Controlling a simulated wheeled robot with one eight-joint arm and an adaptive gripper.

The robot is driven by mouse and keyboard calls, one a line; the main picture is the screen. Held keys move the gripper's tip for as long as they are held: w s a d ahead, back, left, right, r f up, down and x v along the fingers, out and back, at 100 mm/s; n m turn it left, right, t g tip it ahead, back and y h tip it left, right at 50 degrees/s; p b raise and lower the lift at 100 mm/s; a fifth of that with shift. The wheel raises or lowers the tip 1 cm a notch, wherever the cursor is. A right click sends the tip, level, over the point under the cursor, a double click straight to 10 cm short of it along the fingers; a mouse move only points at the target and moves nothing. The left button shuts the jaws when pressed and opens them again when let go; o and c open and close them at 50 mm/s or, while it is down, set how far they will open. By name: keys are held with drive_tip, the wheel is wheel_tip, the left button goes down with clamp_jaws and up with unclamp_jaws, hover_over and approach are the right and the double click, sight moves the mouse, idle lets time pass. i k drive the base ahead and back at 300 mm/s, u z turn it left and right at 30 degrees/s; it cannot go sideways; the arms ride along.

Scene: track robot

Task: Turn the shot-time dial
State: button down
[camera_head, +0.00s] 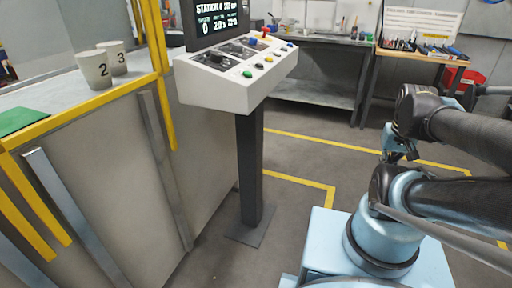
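A slanted white control console (240,86) stands on a dark post left of centre. Its sloped face carries two dark dial panels, the left one with a black knob (216,57) and the right one with another dark knob (243,42). I cannot read their labels, so I cannot tell which is the shot-time dial. A screen (218,18) behind them shows "STATION 4" and numbers. My arm is folded at the right, well apart from the console. My gripper cannot be made out clearly around the arm's wrist, and its fingers are not distinguishable.
Green, yellow, red and blue buttons sit near the knobs. A yellow-edged counter (60,112) at left holds two numbered cups (95,70) and a green mat (22,119). A workbench (325,41) and tool table (420,56) stand behind. Open floor lies between console and arm.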

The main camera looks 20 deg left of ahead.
sight(237, 47)
drive_tip(key=u, duration=1.85)
drive_tip(key=k, duration=0.85)
drive_tip(key=z, duration=0.8)
drive_tip(key=i, duration=0.9)
drive_tip(key=u, duration=0.05)
